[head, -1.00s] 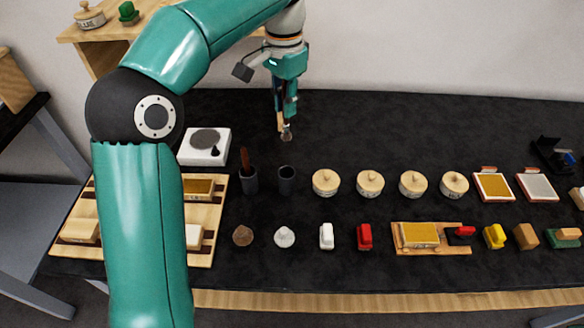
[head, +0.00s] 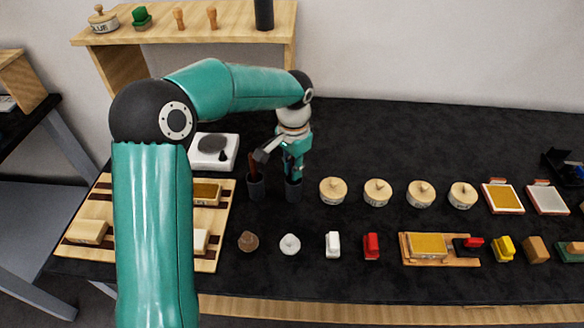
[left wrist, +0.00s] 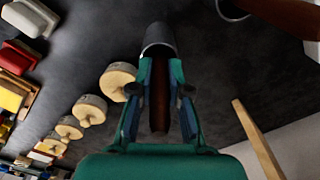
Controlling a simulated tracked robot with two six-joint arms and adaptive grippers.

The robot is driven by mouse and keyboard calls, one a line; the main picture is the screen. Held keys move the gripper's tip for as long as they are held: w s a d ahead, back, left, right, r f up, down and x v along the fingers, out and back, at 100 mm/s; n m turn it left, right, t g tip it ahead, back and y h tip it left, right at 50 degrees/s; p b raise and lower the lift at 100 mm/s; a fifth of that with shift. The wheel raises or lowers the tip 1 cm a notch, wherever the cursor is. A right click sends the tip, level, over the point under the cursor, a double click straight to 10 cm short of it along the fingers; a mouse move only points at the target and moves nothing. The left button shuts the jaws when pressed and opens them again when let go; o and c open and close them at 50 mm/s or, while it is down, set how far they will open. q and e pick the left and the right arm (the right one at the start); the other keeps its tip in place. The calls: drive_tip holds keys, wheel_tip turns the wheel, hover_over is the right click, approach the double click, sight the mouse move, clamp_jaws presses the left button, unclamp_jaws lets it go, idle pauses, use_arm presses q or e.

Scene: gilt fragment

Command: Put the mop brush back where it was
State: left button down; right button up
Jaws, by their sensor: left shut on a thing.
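My left gripper (head: 293,172) points straight down over the right one of two dark cups (head: 293,190). It is shut on the mop brush, whose brown handle (left wrist: 160,108) shows between the fingers in the left wrist view. There the brush runs toward the mouth of the same cup (left wrist: 158,38). The brush's lower end is hidden and appears to be inside the cup; I cannot tell how deep. The left dark cup (head: 256,188) holds another brush with a red-brown handle (head: 253,162). My right gripper is not in view.
Round lidded wooden pots (head: 333,190) stand in a row right of the cups. A white device with a dark disc (head: 214,150) is behind left. Small blocks (head: 333,244) and a wooden rack (head: 208,262) are in front. The black table behind the pots is clear.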

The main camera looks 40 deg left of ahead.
use_arm(q)
drive_tip(key=shift+f, duration=0.35)
drive_tip(key=shift+f, duration=0.15)
drive_tip(key=c, duration=1.1)
unclamp_jaws()
drive_tip(key=shift+c, duration=0.2)
drive_tip(key=shift+r, duration=0.2)
wheel_tip(320, 180, up, 12)
drive_tip(key=shift+d, duration=0.1)
